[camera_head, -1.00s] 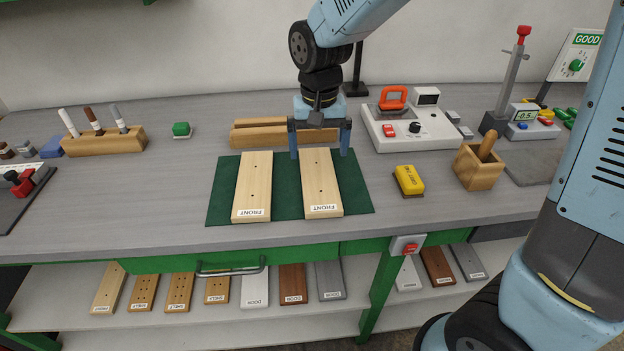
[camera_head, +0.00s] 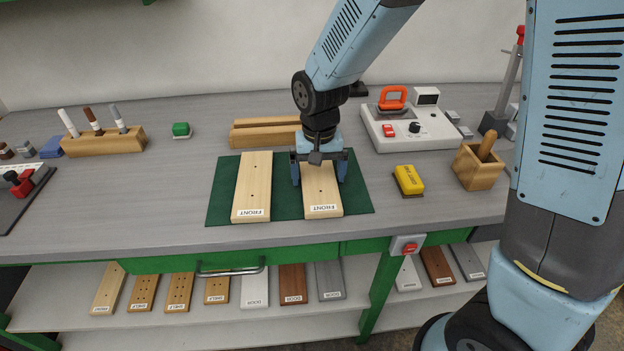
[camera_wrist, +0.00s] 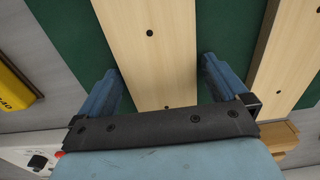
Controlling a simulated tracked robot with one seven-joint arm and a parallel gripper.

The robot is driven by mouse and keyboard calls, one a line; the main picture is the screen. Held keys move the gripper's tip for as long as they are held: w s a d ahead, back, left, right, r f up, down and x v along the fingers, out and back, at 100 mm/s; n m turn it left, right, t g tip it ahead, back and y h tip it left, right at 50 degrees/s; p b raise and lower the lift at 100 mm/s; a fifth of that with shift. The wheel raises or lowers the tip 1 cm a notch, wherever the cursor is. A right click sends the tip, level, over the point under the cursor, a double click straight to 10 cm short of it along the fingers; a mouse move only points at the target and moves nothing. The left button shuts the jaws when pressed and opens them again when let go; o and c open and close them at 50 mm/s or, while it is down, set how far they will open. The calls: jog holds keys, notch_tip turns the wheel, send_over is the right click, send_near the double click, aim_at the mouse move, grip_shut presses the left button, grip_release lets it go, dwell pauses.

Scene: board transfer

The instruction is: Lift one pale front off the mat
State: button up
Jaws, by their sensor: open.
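Two pale boards labelled FRONT lie side by side on the green mat (camera_head: 282,205). The left front (camera_head: 252,185) lies clear of my gripper. The right front (camera_head: 322,197) lies beneath my gripper (camera_head: 320,178), whose open fingers stand one on each side of it. In the wrist view the right front (camera_wrist: 152,45) runs between the two blue fingers of my gripper (camera_wrist: 158,85), with green mat showing beside the board. The left front (camera_wrist: 290,50) shows at the right edge there. Whether the fingertips touch the mat is unclear.
A yellow block (camera_head: 409,180) lies right of the mat, with a wooden holder (camera_head: 479,168) beyond it. Wooden rails (camera_head: 265,133) lie behind the mat. A white device (camera_head: 410,128) stands back right.

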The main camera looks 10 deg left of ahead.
jog(key=shift+c, duration=0.2)
jog(key=c, duration=1)
jog(key=shift+r, duration=0.15)
